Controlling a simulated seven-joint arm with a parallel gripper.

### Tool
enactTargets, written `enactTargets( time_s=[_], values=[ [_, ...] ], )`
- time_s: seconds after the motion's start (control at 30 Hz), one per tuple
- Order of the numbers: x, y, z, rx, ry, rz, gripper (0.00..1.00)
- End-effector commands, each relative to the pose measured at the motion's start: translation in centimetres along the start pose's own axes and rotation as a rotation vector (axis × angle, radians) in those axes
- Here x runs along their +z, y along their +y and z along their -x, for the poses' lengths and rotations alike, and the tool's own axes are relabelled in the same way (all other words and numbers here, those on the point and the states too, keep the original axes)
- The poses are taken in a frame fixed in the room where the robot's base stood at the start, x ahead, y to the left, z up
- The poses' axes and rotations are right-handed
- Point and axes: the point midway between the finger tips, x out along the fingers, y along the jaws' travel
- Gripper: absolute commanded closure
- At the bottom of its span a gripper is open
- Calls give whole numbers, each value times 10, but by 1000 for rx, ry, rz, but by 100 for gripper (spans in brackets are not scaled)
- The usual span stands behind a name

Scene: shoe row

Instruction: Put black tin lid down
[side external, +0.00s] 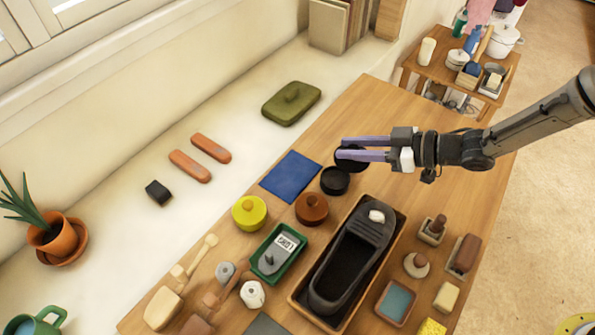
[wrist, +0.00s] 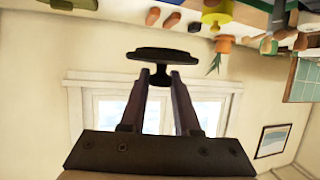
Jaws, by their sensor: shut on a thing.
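The black tin lid (side external: 347,165) is a round dark disc, partly hidden behind my fingers in the side view. My gripper (side external: 342,148) is shut on the lid and points left. In the wrist view my gripper (wrist: 159,76) has the lid (wrist: 163,53) at its fingertips, its disc seen almost edge-on beyond them, apparently held by a knob. The black tin (side external: 335,181) stands on the wooden table, just below the lid in the side picture. The height of the lid above the table is hard to tell.
A blue mat (side external: 291,177) lies left of the black tin. A brown lidded pot (side external: 312,208), a yellow pot (side external: 249,213) and a wooden tray (side external: 296,303) with a dark shoe-like piece stand nearby. Bare table (side external: 371,102) lies beyond the lid.

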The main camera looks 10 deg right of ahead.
Motion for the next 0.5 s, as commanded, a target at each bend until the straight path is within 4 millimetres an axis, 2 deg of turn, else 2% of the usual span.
enactTargets(
  time_s=[0.07,0.17,0.5],
  values=[
    [4,-6,-10,-17,-5,2,100],
    [6,-5,-23,-24,-7,3,100],
    [11,21,-94,-24,-6,5,100]
  ],
)
